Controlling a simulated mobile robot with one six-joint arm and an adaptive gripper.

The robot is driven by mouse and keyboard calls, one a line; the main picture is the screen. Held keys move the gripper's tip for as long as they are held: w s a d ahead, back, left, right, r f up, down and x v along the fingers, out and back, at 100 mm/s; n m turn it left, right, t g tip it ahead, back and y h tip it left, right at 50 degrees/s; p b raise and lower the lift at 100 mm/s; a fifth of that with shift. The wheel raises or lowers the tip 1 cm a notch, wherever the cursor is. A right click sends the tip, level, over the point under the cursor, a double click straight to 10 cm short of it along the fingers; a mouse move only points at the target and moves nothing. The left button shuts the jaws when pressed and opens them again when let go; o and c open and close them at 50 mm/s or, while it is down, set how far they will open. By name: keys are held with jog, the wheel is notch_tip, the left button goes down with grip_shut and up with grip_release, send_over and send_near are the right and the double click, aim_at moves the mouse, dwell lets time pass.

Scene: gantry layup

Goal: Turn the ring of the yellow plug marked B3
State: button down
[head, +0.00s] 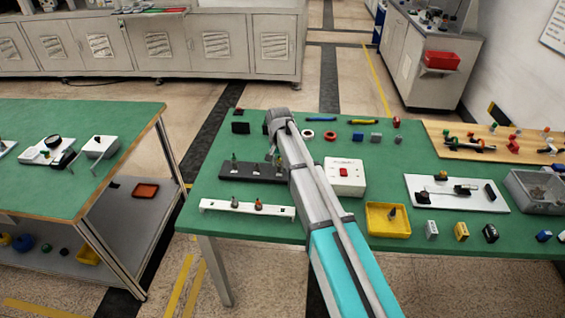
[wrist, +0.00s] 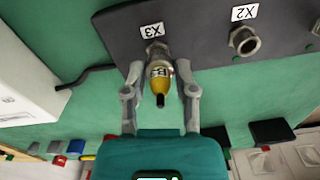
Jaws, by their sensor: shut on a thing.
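The yellow plug (wrist: 159,82) shows in the wrist view with its ring and a white label that is only partly readable. Its front end meets the metal socket under the label X3 (wrist: 153,30) on the dark panel (wrist: 200,25). My gripper (wrist: 160,70) is shut on the plug, with one finger on each side of it. A second metal socket (wrist: 244,41), under the label X2, is empty. In the head view, my gripper (head: 275,153) is at the dark panel (head: 262,172), and my arm hides the plug.
A white box with a red switch (head: 345,176) stands just right of my arm. A white strip with small fittings (head: 220,206) lies in front of the panel. A yellow tray (head: 388,220) is at the front edge. Several small parts lie behind on the green table.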

jog(key=shift+w+m, duration=0.2)
jog(key=shift+m, duration=0.8)
jog(key=shift+d, duration=0.1)
jog(key=shift+c, duration=2.1)
grip_release()
jog(key=shift+o, duration=0.2)
jog(key=shift+s, duration=0.1)
